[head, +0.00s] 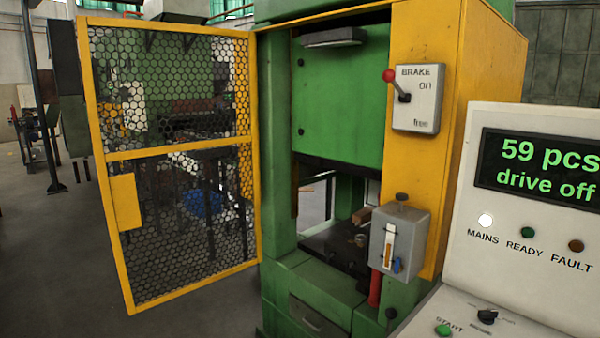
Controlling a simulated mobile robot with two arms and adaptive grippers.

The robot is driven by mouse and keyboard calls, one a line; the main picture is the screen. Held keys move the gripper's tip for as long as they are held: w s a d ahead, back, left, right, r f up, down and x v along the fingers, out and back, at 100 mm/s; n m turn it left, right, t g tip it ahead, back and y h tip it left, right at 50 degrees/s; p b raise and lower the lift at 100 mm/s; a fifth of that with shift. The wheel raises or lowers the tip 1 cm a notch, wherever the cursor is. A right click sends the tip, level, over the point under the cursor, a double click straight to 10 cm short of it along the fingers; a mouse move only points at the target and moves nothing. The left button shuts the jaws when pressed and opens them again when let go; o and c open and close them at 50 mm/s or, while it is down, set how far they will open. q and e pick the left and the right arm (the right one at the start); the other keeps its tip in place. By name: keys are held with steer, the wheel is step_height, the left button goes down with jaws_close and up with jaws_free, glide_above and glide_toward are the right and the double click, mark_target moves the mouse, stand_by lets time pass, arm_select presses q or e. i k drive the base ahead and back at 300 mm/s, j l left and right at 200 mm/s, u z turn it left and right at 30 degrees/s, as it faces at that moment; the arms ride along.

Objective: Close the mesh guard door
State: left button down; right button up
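The mesh guard door (178,150) has a yellow frame with black hexagonal mesh. It stands wide open, swung out to the left of the green press (340,105). Its right edge is at the left side of the press opening. A yellow plate (125,202) sits on the door's free left side, at about mid height. The press opening is uncovered, and its inside shows. Neither of my grippers shows in the head view.
A control panel (540,240) reading "59 pcs drive off" stands at the right. A brake box (417,98) with a red-knobbed lever and a grey box (398,240) are on the press's right side. The floor (60,270) left of the door is clear.

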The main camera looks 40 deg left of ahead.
mark_target(119, 192)
steer(key=j+z, duration=0.1)
steer(key=j, duration=1.5)
steer(key=i+j+z, duration=0.15)
steer(key=j, duration=0.65)
steer(key=k+j, duration=0.1)
steer(key=j, duration=0.7)
steer(key=j+z, duration=0.15)
steer(key=j, duration=0.65)
steer(key=j+z, duration=0.1)
steer(key=j, duration=0.7)
steer(key=k+j, duration=0.15)
steer(key=j, duration=0.6)
steer(key=k+j+z, duration=0.15)
steer(key=j, duration=0.65)
steer(key=k+z, duration=0.1)
steer(key=k, duration=0.8)
